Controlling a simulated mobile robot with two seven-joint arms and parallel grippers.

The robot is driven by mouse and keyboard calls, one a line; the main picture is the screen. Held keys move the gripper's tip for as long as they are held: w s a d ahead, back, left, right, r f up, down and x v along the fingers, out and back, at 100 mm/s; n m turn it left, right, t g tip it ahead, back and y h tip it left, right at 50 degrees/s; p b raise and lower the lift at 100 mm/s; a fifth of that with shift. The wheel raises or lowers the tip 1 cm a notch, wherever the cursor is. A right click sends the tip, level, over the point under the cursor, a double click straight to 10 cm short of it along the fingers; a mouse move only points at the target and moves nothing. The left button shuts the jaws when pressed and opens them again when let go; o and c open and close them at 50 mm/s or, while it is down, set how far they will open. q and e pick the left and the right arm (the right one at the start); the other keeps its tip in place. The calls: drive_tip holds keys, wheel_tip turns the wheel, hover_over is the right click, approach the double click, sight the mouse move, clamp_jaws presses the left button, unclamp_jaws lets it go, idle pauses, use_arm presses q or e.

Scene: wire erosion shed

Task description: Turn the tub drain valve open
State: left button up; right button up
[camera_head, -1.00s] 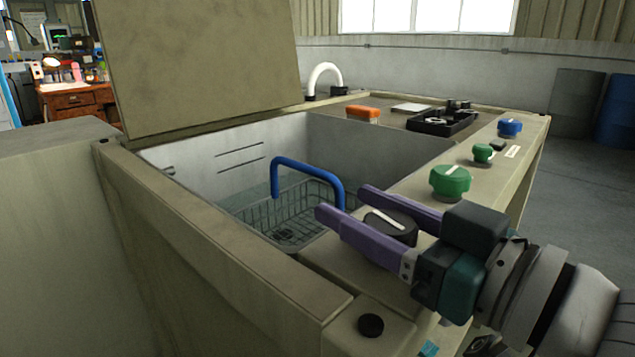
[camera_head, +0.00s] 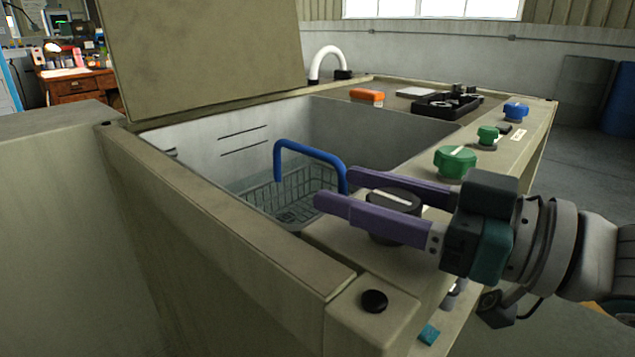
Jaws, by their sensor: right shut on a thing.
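A black round knob (camera_head: 405,195) with a white line across its top stands on the beige ledge (camera_head: 335,240) at the right side of the tub (camera_head: 200,143). My right gripper (camera_head: 335,188) reaches in from the right and is shut on this knob, with one purple finger on each side. The near finger hides part of the knob's side. The white line runs roughly along the fingers. I see no readable label naming the drain valve. My left gripper is not in view.
A large green knob (camera_head: 455,162), a smaller green knob (camera_head: 487,135) and a blue knob (camera_head: 515,111) stand farther along the ledge. A wire basket (camera_head: 290,195) with a blue handle (camera_head: 308,151) sits in the tub. The raised lid (camera_head: 200,55) stands behind it.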

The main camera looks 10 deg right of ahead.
sight(421, 210)
drive_tip(key=o, duration=1.4)
drive_tip(key=shift+c, duration=0.2)
drive_tip(key=shift+s+d, duration=0.2)
drive_tip(key=shift+d, duration=0.05)
drive_tip(key=p+v, duration=0.1)
drive_tip(key=v, duration=0.8)
drive_tip(key=shift+s, duration=0.15)
drive_tip(key=shift+d, duration=0.1)
